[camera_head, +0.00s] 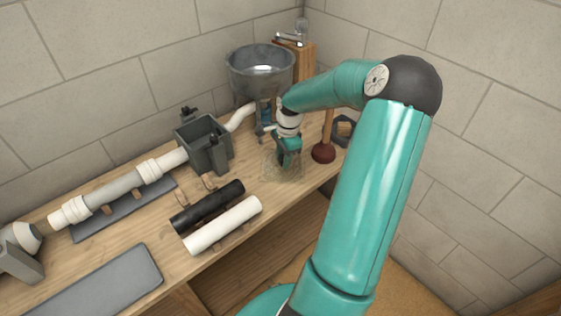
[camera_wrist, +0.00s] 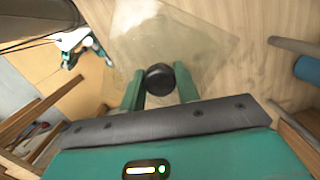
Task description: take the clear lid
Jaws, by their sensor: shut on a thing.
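The clear lid is a see-through square pane (camera_head: 282,166) near the right end of the bench. In the wrist view the pane (camera_wrist: 195,48) spreads out beyond my fingers, with a round black knob (camera_wrist: 160,78) on it. My gripper (camera_head: 288,158) points down over the lid. In the wrist view its two green fingers (camera_wrist: 160,88) stand on either side of the knob and are shut on it. I cannot tell whether the pane touches the bench or hangs just above it.
A grey funnel bowl (camera_head: 260,72) stands behind my gripper. A dark open box (camera_head: 203,144) joins white pipe at left. A plunger (camera_head: 323,152) is close at right. Black (camera_head: 208,206) and white (camera_head: 223,225) pipes lie at the front. A grey mat (camera_head: 95,288) is bare.

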